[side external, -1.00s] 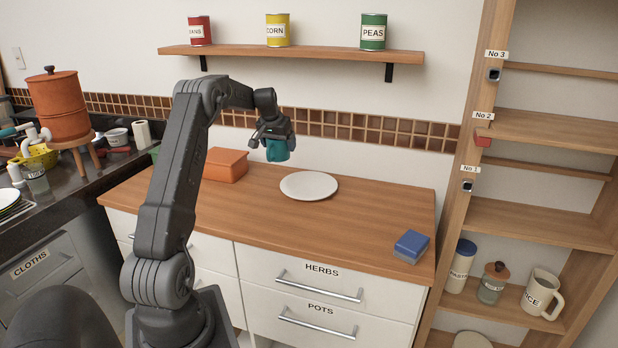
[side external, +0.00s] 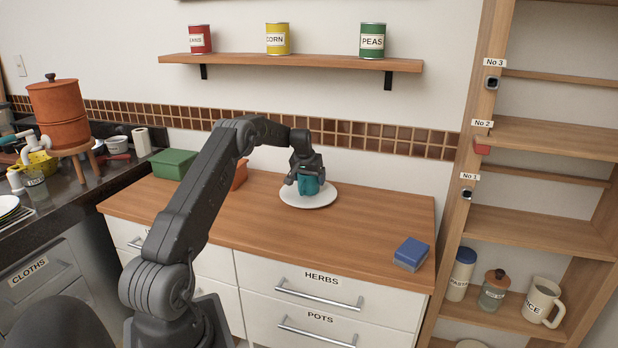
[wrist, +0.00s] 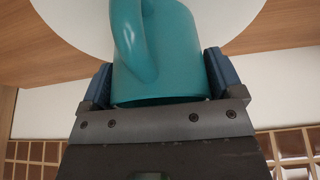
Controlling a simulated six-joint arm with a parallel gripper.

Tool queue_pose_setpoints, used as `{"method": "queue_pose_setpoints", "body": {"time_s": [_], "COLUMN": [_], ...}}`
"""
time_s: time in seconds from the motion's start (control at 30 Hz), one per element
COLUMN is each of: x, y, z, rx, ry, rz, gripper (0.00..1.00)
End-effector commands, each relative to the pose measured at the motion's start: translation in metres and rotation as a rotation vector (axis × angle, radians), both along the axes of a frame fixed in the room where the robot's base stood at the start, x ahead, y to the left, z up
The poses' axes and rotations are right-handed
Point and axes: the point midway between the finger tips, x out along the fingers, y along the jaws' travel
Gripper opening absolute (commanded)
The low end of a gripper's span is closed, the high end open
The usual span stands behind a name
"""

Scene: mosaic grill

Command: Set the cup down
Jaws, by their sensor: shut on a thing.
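The teal cup (side external: 309,187) is between the fingers of my gripper (side external: 307,182), over the white plate (side external: 312,202) on the wooden counter. In the wrist view the cup (wrist: 165,60) fills the space between the two blue finger pads of my gripper (wrist: 160,85), with its handle toward the camera. The gripper is shut on the cup. The plate (wrist: 75,18) shows behind the cup there. I cannot tell whether the cup's base touches the plate.
A blue and grey block (side external: 411,252) lies at the front right. The counter's middle right is clear. A shelf with cans (side external: 290,60) hangs above.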

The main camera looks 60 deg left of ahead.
Motion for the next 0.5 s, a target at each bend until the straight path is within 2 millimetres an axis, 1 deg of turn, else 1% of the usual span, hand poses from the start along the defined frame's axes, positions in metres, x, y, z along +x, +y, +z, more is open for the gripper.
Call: {"method": "queue_pose_setpoints", "body": {"time_s": [0.17, 0.33, 0.37, 0.47, 0.5], "x": [0.0004, 0.0003, 0.0001, 0.0, 0.0], "y": [0.0005, 0.0005, 0.0004, 0.0003, 0.0003], "z": [0.0017, -0.0021, -0.0022, -0.0022, -0.0022], "rx": [0.003, 0.002, 0.002, 0.001, 0.001], "ry": [-0.003, -0.002, -0.002, -0.001, -0.001], "rz": [0.0, 0.0, 0.0, 0.0, 0.0], "gripper": [0.59, 0.59, 0.89, 0.99, 1.0]}}
